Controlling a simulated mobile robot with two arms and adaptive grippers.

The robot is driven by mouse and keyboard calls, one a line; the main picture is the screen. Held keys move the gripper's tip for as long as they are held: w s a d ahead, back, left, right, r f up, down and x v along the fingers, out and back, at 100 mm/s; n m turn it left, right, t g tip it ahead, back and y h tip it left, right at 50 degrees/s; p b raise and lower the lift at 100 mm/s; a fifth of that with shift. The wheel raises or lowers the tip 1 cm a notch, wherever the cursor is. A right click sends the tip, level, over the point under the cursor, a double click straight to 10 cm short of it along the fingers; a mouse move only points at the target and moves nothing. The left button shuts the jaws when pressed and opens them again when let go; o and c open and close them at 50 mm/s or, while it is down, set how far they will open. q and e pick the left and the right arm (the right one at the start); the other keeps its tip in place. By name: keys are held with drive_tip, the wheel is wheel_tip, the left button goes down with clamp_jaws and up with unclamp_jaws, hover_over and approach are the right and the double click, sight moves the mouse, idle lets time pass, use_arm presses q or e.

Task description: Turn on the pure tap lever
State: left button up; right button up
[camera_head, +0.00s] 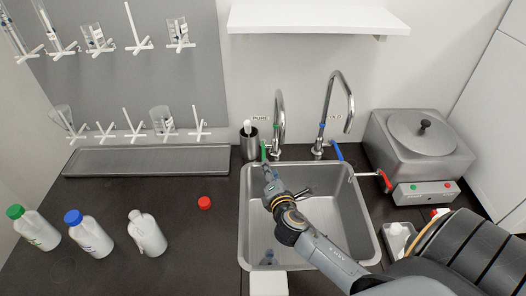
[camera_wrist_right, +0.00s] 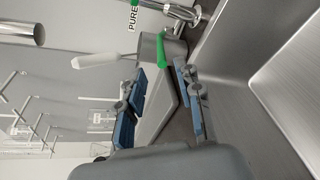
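The pure tap (camera_head: 279,112) is a chrome spout behind the sink, beside the label PURE. Its green lever (camera_head: 263,150) stands at the tap's left foot, and the lever also shows in the right wrist view (camera_wrist_right: 161,50). My right gripper (camera_head: 267,172) is over the back left of the sink, close in front of the lever. In the right wrist view its two blue fingers (camera_wrist_right: 161,74) are apart with nothing between them. The green lever lies just beyond the fingertips, in line with the gap. Contact cannot be made out. My left gripper is not in view.
A second tap (camera_head: 334,105) with a blue lever (camera_head: 338,151) stands to the right. A metal cup (camera_head: 249,150) holding a white-handled tool is close left of the green lever. The sink (camera_head: 246,235) lies below my right arm. A heater bath (camera_head: 405,150) stands at right.

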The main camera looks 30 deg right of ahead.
sight(264, 153)
drive_tip(key=x, duration=1)
drive_tip(key=shift+p, duration=0.35)
drive_tip(key=shift+w+f, duration=0.1)
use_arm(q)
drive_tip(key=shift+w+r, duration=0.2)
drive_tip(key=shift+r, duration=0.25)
use_arm(e)
clamp_jaws()
